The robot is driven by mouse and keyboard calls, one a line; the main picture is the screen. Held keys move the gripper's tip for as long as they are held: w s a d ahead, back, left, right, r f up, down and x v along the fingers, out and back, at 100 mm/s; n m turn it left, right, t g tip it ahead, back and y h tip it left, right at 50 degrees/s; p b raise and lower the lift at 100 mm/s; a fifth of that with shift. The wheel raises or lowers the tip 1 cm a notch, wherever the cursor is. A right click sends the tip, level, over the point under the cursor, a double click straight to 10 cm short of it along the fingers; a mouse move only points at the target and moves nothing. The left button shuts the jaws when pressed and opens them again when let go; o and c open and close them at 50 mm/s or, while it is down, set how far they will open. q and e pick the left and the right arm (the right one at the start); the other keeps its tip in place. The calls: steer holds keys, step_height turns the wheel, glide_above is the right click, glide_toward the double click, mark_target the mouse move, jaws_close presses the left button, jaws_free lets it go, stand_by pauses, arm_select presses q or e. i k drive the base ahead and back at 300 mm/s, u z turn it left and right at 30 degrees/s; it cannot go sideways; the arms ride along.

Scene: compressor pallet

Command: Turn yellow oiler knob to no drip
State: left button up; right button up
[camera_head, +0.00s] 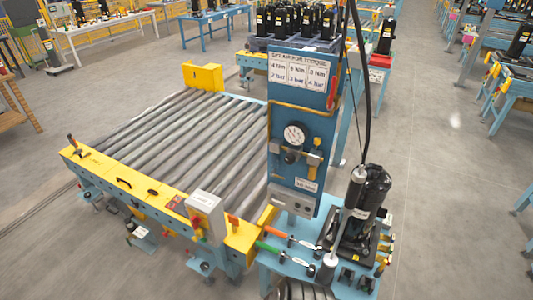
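A blue upright panel (285,90) stands right of centre. A round white gauge (294,134) is on its front, with a dark regulator just below it. To the right of the gauge is a small oiler unit with a yellow knob (318,143) on top and a yellowish body under it. The knob is too small to tell its setting. No gripper of mine shows clearly in the head view, and nothing is seen touching the knob.
A grey roller conveyor (180,135) with a yellow front rail lies left of the panel. A black compressor (367,200) stands right of the panel's foot, by a blue bench with orange- and green-handled tools. A dark cable hangs above it. Grey floor (450,200) is clear at right.

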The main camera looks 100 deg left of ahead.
mark_target(318, 141)
steer(key=u, duration=4.9)
